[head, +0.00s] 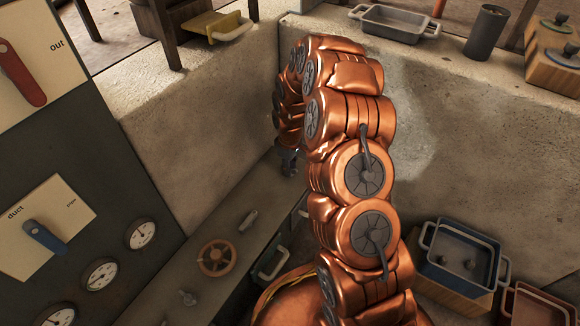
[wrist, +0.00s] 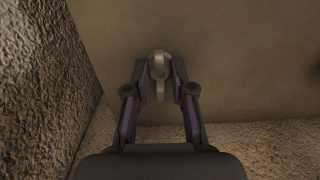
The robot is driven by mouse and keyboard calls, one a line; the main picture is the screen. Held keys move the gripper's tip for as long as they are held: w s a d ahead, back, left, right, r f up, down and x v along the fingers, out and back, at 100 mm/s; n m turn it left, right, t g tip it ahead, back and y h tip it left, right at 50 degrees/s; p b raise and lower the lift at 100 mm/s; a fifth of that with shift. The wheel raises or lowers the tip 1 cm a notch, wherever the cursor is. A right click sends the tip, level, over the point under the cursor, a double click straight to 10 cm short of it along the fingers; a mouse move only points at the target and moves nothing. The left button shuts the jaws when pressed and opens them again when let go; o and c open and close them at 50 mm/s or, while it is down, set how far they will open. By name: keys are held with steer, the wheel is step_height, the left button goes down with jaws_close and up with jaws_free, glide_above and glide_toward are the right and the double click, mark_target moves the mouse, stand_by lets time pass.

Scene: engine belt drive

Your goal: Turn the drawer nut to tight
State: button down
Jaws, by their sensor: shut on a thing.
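In the wrist view, a pale grey metal nut (wrist: 159,88) with a long narrow wing and a rounded head stands on a flat brownish surface. I take it as the drawer nut; no label shows. My gripper (wrist: 160,72) has one finger on each side of it and is shut on it. The wing lies nearly in line with the fingers. In the head view, my gripper (head: 289,162) shows only in part, low at the far end of the ledge by the wall corner. My copper arm hides much there, and the nut cannot be made out.
A grey ledge (head: 225,215) carries an orange handwheel (head: 215,258) and other small grey fittings (head: 249,221). A dark panel with gauges (head: 102,274) stands left. Rough walls (head: 200,130) close in behind. A blue bin (head: 462,258) sits at right.

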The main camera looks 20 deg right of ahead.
steer(key=shift+r, duration=0.15)
steer(key=m+p, duration=0.2)
steer(key=p, duration=0.2)
steer(key=shift+r+m, duration=0.2)
steer(key=shift+m, duration=0.2)
steer(key=m+p, duration=0.6)
steer(key=shift+f+p, duration=0.1)
steer(key=shift+p, duration=0.2)
steer(key=m+p, duration=0.2)
steer(key=m, duration=0.2)
steer(key=shift+f+m+p, duration=0.1)
steer(key=shift+m+p, duration=0.3)
steer(key=shift+f+m+p, duration=0.1)
steer(key=shift+m+p, duration=0.45)
steer(key=shift+m, duration=1.45)
steer(key=shift+w, duration=0.1)
steer(key=c, duration=1)
jaws_free()
